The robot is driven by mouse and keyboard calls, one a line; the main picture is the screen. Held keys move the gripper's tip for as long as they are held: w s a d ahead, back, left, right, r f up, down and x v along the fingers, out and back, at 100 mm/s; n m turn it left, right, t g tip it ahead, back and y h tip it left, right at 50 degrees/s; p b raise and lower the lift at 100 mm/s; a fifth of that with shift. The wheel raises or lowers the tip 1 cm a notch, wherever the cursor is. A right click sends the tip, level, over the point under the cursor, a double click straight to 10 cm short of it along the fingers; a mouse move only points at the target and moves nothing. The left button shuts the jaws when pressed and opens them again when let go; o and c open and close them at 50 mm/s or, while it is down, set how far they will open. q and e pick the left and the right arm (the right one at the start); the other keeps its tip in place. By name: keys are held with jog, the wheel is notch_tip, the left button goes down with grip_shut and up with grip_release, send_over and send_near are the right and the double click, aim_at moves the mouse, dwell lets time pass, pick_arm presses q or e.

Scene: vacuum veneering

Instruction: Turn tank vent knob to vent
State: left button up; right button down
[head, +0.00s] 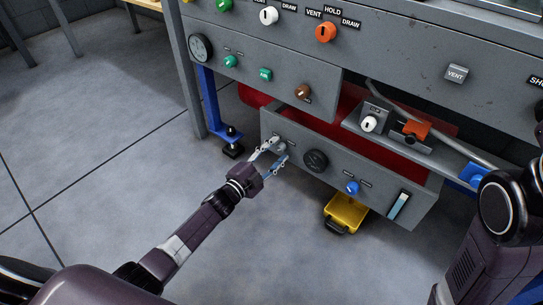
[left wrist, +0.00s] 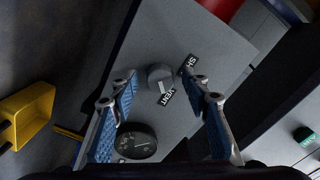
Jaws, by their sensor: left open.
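The tank vent knob is a small grey round knob (left wrist: 160,74) with a white mark, on a grey panel in the left wrist view. A VENT label (left wrist: 168,97) and a partly visible label starting "SH" (left wrist: 190,65) sit beside it. The white mark shows on the knob's lower side, close to the VENT label. My left gripper (left wrist: 163,84) is open, with one blue-padded finger on each side of the knob; I cannot tell whether they touch it. In the head view my left gripper (head: 281,149) is at the left end of the low panel (head: 385,196). My right gripper is out of view.
A dark gauge (head: 315,161) sits right of the knob, then a blue knob (head: 352,188). An upper panel (head: 282,78) with green and brown knobs overhangs from above.

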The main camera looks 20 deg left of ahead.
pick_arm(q)
jog(key=v, duration=1.2)
